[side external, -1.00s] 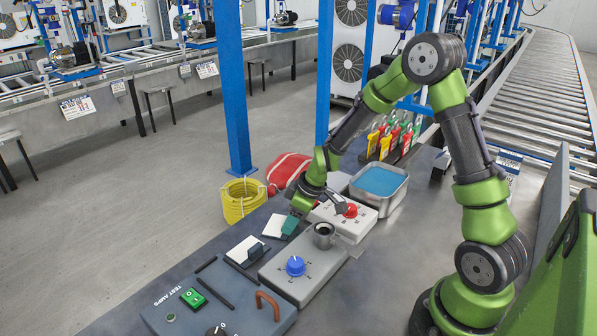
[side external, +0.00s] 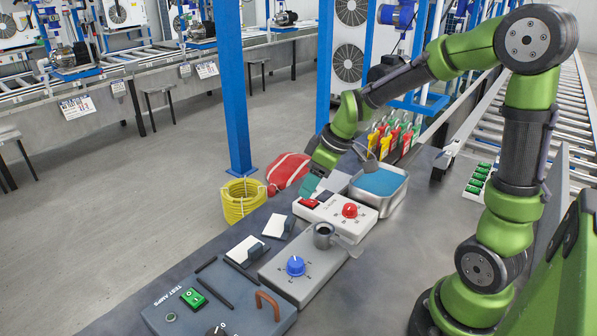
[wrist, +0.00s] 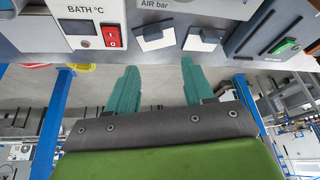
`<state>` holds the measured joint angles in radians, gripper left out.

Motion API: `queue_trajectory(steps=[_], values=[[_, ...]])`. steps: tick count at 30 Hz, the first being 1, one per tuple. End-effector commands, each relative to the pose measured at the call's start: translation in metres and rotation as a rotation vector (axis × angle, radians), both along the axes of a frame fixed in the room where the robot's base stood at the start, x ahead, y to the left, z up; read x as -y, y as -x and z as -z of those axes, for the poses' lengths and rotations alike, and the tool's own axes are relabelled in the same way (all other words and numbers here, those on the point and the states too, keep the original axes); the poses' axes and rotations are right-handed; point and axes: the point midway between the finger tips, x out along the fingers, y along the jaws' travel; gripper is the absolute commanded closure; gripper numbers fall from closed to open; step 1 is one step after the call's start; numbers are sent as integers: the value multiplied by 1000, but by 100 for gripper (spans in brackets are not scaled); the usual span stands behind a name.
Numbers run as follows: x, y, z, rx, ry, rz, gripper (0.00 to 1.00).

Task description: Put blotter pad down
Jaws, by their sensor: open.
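Two white pads with dark upright grips, alike in looks, lie flat on the dark bench: one nearer the red-knob box (side external: 272,224), one nearer the test amps panel (side external: 241,248). I take these for blotter pads. In the wrist view both pads (wrist: 149,43) (wrist: 203,44) lie beyond my fingertips, apart from them. My gripper (wrist: 158,68) is open, with nothing between its teal fingers. In the side view my gripper (side external: 309,184) is above the bench's far edge, behind the red-knob box; one finger is mostly hidden there.
The red-knob box (side external: 358,223) and a blue-knob box (side external: 282,278) stand beside the pads. A test amps panel (side external: 250,318) is in front.

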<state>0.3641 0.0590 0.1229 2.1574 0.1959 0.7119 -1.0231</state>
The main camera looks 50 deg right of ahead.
Motion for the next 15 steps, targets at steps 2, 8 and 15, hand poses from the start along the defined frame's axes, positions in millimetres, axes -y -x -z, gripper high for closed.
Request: queue_trajectory(steps=[2, 8, 15], values=[[-17, 16, -26, 28, -18, 69, 48], [-57, 76, -76, 94, -145, 323, 48], [-78, 130, -97, 129, -320, 539, 48]])
